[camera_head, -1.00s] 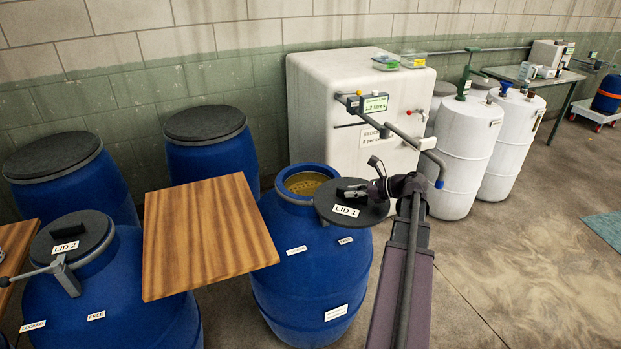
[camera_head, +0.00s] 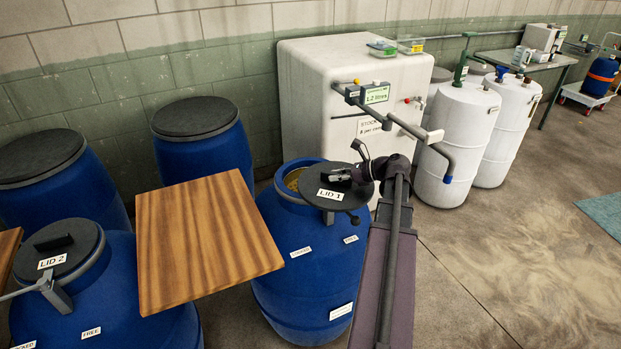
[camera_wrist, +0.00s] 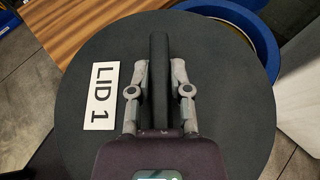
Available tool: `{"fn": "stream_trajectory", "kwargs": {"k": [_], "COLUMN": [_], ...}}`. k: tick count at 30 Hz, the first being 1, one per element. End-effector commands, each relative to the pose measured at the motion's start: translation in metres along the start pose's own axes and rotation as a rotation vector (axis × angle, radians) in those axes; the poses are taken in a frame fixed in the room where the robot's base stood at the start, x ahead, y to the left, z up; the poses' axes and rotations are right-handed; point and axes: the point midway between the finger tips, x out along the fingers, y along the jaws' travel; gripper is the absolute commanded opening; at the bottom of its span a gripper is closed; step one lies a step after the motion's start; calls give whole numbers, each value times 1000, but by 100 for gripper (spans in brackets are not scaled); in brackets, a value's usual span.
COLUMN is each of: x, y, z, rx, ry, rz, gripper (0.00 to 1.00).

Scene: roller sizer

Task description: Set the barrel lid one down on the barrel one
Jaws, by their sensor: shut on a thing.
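The barrel lid one (camera_head: 324,193) is a dark grey disc with a "LID 1" label and a raised bar handle. My gripper (camera_head: 350,175) is shut on that handle. In the wrist view the gripper (camera_wrist: 158,88) has a finger on each side of the bar, and the lid (camera_wrist: 215,90) fills most of the picture. Barrel one (camera_head: 303,262) is blue and stands upright. The lid overlaps the right part of its mouth, off centre to the right. The left part of the opening shows yellowish contents. Whether the lid touches the rim cannot be told.
A wooden board (camera_head: 205,235) lies left of barrel one. Barrel two, with lid 2 (camera_head: 60,246), stands further left. Two lidded blue barrels stand behind. A white tank (camera_head: 330,95) with a pipe stands behind barrel one. Open floor (camera_head: 510,240) lies to the right.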

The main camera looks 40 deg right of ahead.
Motion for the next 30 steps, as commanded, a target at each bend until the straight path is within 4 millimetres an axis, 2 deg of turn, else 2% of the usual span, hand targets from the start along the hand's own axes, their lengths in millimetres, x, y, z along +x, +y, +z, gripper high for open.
{"fn": "stream_trajectory", "kwargs": {"k": [8,13,30], "x": [-4,4,80], "y": [-4,-14,-78], "z": [-2,0,21], "rx": [3,4,4], "ry": [-1,-1,-1], "rz": [-8,-9,-10], "gripper": [0,0,0]}}
